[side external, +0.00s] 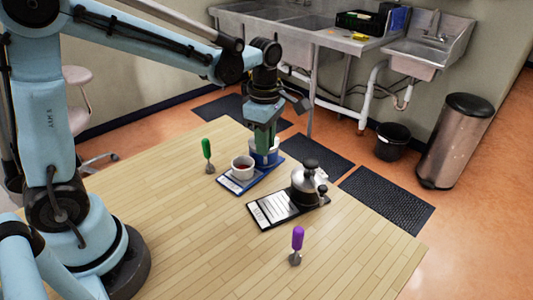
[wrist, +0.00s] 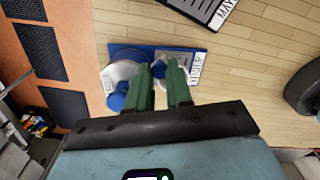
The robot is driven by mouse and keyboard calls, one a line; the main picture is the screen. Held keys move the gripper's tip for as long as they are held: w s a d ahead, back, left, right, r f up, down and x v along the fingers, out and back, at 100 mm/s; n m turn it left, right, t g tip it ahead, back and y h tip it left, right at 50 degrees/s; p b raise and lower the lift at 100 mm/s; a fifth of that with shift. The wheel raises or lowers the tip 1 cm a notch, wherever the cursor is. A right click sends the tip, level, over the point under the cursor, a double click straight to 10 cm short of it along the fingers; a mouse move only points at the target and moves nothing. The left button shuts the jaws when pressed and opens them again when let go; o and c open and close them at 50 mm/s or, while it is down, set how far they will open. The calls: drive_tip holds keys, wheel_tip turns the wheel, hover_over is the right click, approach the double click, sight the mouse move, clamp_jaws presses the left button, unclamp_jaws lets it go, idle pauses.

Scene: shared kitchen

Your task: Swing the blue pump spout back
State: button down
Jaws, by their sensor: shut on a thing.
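The blue pump (side external: 264,156), with a pale band, stands at the far end of a blue base board (side external: 238,187). In the wrist view the pump (wrist: 117,101) shows as white and blue rounded parts left of my fingers. My gripper (side external: 265,146) points down over the pump. In the wrist view my green fingers (wrist: 164,72) are close together, with a small blue part, which looks like the spout, between them. The fingers hide much of that part and its exact angle.
A silver pump (side external: 305,187) stands on a black board (side external: 263,212) to the right. A green-handled tool (side external: 207,148) and a purple-handled one (side external: 297,238) stand upright. The front tabletop is mostly clear.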

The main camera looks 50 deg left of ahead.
drive_tip(key=shift+w+d+n, duration=0.25)
drive_tip(key=shift+w+n, duration=0.3)
drive_tip(key=shift+n, duration=0.5)
drive_tip(key=shift+w+d+n, duration=0.25)
drive_tip(key=shift+w+n, duration=0.35)
drive_tip(key=shift+n, duration=0.4)
drive_tip(key=shift+w+d+n, duration=0.25)
drive_tip(key=shift+w+n, duration=0.3)
drive_tip(key=shift+n, duration=0.5)
drive_tip(key=c, duration=1)
unclamp_jaws()
wheel_tip(320, 180, up, 12)
drive_tip(key=shift+r, duration=0.1)
